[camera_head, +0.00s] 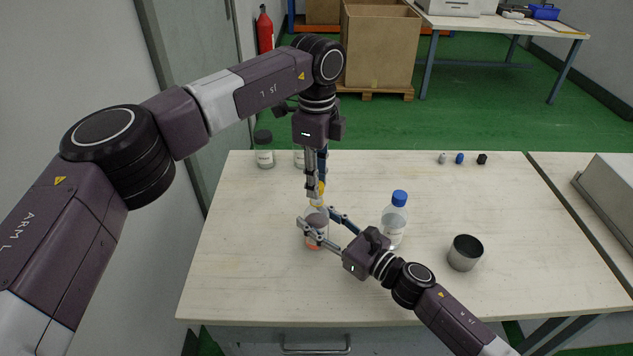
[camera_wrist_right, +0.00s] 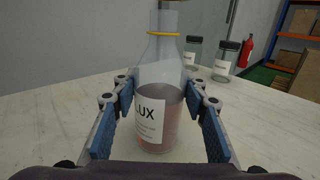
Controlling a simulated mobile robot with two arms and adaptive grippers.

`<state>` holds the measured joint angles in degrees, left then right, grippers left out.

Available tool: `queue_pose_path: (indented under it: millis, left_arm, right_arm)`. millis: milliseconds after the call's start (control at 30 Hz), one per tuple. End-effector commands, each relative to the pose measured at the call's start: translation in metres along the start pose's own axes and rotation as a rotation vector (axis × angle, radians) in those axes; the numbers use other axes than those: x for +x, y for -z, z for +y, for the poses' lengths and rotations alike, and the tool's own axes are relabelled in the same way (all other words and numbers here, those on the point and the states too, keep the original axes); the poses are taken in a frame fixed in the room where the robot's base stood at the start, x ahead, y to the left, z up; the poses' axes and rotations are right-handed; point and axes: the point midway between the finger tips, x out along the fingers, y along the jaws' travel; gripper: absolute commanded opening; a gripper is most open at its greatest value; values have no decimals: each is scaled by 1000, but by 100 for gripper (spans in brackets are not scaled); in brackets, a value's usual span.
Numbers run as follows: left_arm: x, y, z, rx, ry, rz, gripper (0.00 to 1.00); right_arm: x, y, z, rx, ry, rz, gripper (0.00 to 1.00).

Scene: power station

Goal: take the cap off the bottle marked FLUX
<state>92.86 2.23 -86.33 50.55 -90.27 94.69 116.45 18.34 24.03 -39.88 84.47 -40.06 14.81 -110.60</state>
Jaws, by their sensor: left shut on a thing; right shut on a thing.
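The FLUX bottle (camera_wrist_right: 160,100) stands upright on the table, clear glass with reddish contents, a white label partly showing "LUX" and a yellow neck ring. It also shows in the head view (camera_head: 316,240). My right gripper (camera_head: 317,232) is shut around its body, one finger on each side, also in the wrist view (camera_wrist_right: 160,112).
A blue-capped bottle (camera_head: 394,222) and a metal cup (camera_head: 465,252) stand to the right. Dark-capped jars (camera_head: 264,150) stand at the back left. Several small items (camera_head: 460,158) lie at the back right. The front of the table is clear.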

Motion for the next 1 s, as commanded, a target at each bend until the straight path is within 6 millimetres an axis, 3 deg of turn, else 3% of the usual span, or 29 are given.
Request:
queue_pose_path:
  millis: [267, 567, 800, 833, 1000]
  left_arm:
    - [-4, 0, 0, 0, 1, 0, 0]
    - [-38, 0, 0, 0, 1, 0, 0]
    - [-40, 0, 0, 1, -1, 0, 0]
    - [-40, 0, 0, 1, -1, 0, 0]
    - [-40, 0, 0, 0, -1, 0, 0]
  right_arm:
    - [0, 0, 0, 0, 0, 0, 0]
    - [0, 0, 0, 0, 0, 0, 0]
    - [0, 0, 0, 0, 0, 0, 0]
    - [0, 0, 0, 0, 0, 0, 44]
    - [0, 0, 0, 0, 0, 0, 61]
